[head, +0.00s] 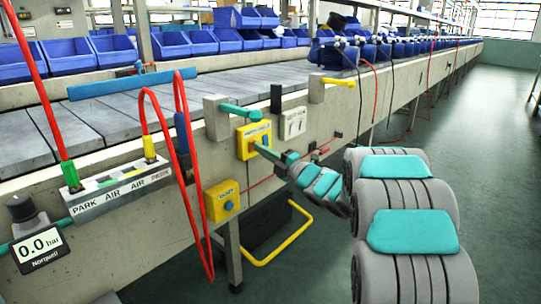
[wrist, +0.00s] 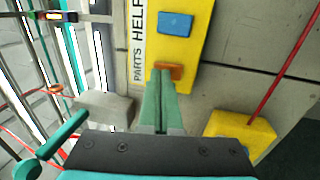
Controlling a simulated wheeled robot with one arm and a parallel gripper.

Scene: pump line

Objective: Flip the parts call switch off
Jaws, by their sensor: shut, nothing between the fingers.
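The parts call switch box (head: 247,131) is a yellow box on the side of the line in the head view. In the wrist view its yellow face (wrist: 190,50) carries a blue square piece (wrist: 175,23) and a small orange switch lever (wrist: 174,68). A white label beside it reads "PARTS HELP". My gripper (head: 260,149) reaches the box's lower front from the right. In the wrist view my gripper (wrist: 163,76) is shut and empty, its tips at the orange lever and partly covering it. I cannot tell whether they touch or which way the lever is set.
A lower yellow box (head: 222,201) sits to the left below; a grey box (head: 293,122) sits to the right. A teal handle (head: 240,112) juts out just above. Red hoses (head: 190,150) hang at the left. The green floor at the right is clear.

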